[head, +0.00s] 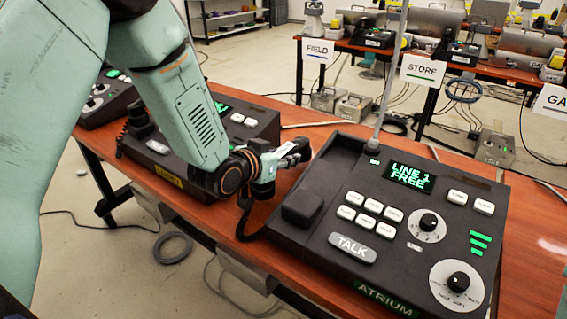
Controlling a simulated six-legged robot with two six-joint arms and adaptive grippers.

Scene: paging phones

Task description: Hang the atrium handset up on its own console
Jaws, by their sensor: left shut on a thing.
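The atrium console (395,225) is a dark sloped box on the wooden table at right, labelled ATRIUM on its front edge. Its display (410,177) reads LINE 1 FREE in green. A raised dark block (302,208), seemingly the cradle, stands at its left side with nothing seen resting on it. My left gripper (288,155) is just left of and behind this block, shut on the dark atrium handset. The handset is mostly hidden by the gripper and cannot be told apart clearly. A dark coiled cord (243,215) hangs below the gripper beside the console. My right gripper is out of view.
A second console (160,160) with a yellow label stands left, partly behind my left arm. A thin grey pole (389,90) rises behind the atrium console. Back tables carry FIELD (317,53) and STORE (423,71) signs. The table's front edge is close below.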

